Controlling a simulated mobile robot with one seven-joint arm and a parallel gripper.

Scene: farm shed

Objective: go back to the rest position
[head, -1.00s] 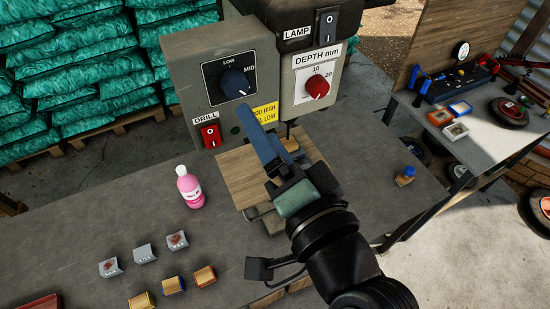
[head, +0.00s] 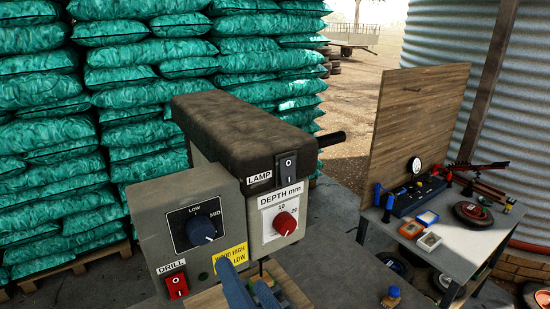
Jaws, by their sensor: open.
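My gripper (head: 250,290) shows only in part at the bottom edge of the head view, with its blue fingers pointing up. It is below the drill press's control box (head: 150,195) and touches none of the controls as far as I can see. Its fingers are apart and nothing shows between them. The rest of my arm is out of the frame. The box carries a blue speed knob (head: 200,230), a red drill switch (head: 176,286), a red depth knob (head: 285,223) and a black lamp switch (head: 287,167).
A wooden board (head: 290,292) lies under the drill head, near my gripper. A blue-capped small bottle (head: 391,297) stands to the right. A second bench (head: 450,250) holds tools at right. Green sacks (head: 60,150) are stacked behind.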

